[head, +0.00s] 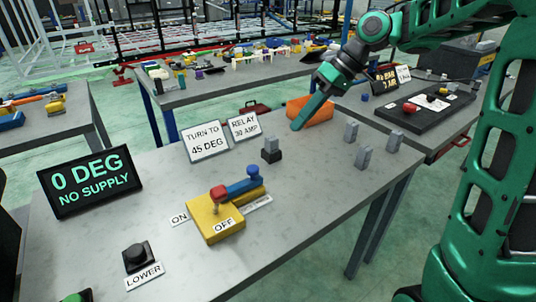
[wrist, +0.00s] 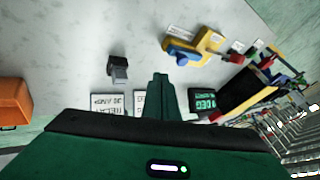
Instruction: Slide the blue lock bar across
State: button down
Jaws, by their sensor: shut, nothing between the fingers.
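The blue lock bar (head: 243,186) lies on a yellow switch base (head: 216,226) and has a round blue knob (head: 253,171) at its right end. A red-topped lever (head: 219,194) stands on the base beside the bar's left end, with ON and OFF labels near it. In the wrist view the blue bar (wrist: 184,58) and yellow base (wrist: 209,38) show at upper right. My gripper (head: 296,125) is shut and empty, up and to the right of the bar, well apart from it. Its closed fingers also show in the wrist view (wrist: 158,80).
A dark block with a grey piece (head: 271,150) stands between the switch and my gripper. Several grey pieces (head: 365,157) stand at right. Two signs (head: 206,141) and a black display (head: 91,182) reading 0 DEG stand along the back. An orange bin (head: 312,109) is behind my gripper.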

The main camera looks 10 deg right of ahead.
aim_at(249, 170)
jog(key=s+a+f, duration=0.1)
jog(key=a+f, duration=0.7)
jog(key=a, duration=0.1)
jog(key=shift+s+f, duration=0.3)
jog(key=shift+f, duration=0.1)
jog(key=a, duration=0.1)
jog(key=s+a, duration=0.1)
jog(key=a, duration=0.1)
jog(key=s+a, duration=0.1)
jog(key=a, duration=0.1)
jog(key=shift+s+a, duration=0.1)
jog(key=shift+s, duration=0.1)
jog(key=w+d+r, duration=0.2)
jog(key=d+r, duration=0.6)
jog(key=d, duration=0.1)
jog(key=shift+d+r, duration=0.2)
jog(key=shift+r, duration=0.2)
